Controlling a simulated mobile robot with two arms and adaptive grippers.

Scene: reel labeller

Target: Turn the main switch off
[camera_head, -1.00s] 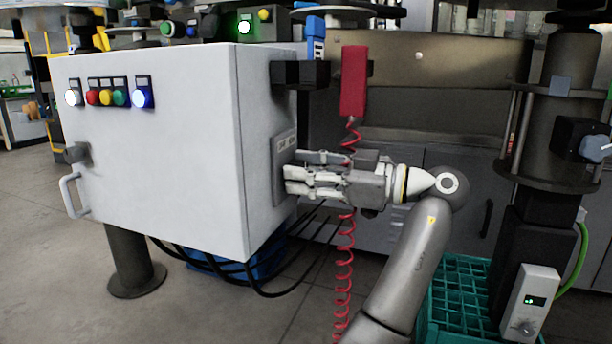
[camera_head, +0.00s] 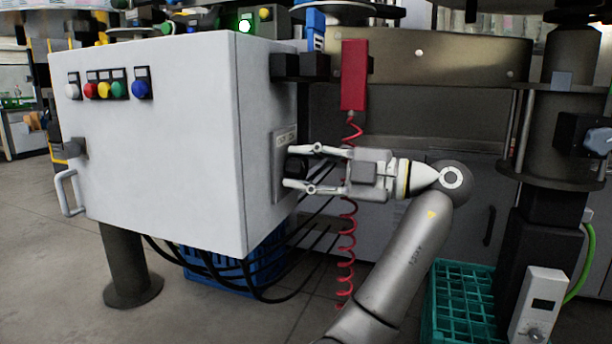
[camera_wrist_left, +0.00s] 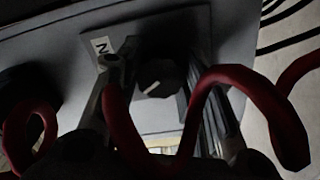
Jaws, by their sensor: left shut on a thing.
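The main switch is a black knob (camera_head: 296,166) on a grey plate (camera_head: 280,180) on the right side of the light grey control cabinet (camera_head: 160,160). My left gripper (camera_head: 297,169) has one finger above and one below the knob and is shut on it. In the left wrist view the dark knob (camera_wrist_left: 158,76) sits between the two fingers, with a slanted pale mark on its face. A white label with a letter lies beside it. The cabinet's front lamps, white (camera_head: 73,92) and blue (camera_head: 141,89), are unlit. My right gripper is not in view.
Black cables hang below the cabinet over a blue crate (camera_head: 215,275). A teal crate (camera_head: 460,300) stands at lower right.

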